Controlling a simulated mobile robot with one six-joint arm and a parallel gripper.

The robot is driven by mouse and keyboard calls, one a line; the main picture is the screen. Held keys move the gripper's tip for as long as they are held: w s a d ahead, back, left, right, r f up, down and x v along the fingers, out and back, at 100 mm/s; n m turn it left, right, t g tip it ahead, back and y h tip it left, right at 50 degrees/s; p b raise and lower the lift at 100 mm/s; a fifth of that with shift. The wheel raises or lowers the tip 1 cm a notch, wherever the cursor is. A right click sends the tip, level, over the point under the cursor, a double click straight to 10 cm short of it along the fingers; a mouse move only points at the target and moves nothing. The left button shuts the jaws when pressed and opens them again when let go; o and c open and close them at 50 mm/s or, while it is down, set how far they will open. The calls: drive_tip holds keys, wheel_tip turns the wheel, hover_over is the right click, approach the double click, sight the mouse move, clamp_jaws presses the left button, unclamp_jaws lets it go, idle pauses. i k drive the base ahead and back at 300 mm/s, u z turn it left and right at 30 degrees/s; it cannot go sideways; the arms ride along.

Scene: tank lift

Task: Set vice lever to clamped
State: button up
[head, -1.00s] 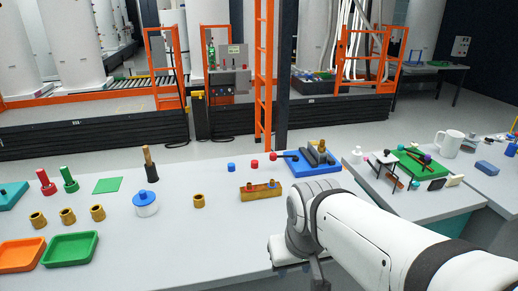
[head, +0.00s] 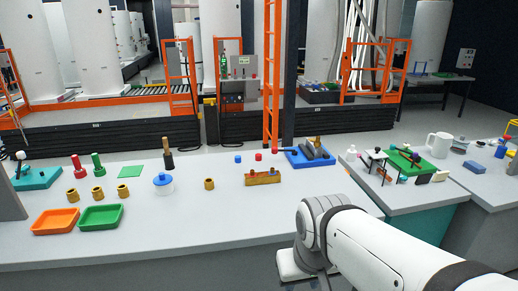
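The vice (head: 325,163) sits at the back right of the long grey table, on a blue base with dark grey jaws. A dark lever (head: 289,151) seems to stick out to its left; it is small and its exact angle is hard to tell. A brownish part shows at the top of the vice. My arm reaches in from the lower right, and its wrist is near the table's front edge, well short of the vice.
A white jar with a blue lid (head: 163,184), brass rings and orange and green trays (head: 101,217) lie further left. The table's front middle is clear.

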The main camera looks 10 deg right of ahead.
sight(274, 150)
drive_tip(key=u, duration=0.1)
drive_tip(key=i, duration=0.95)
drive_tip(key=z, duration=0.05)
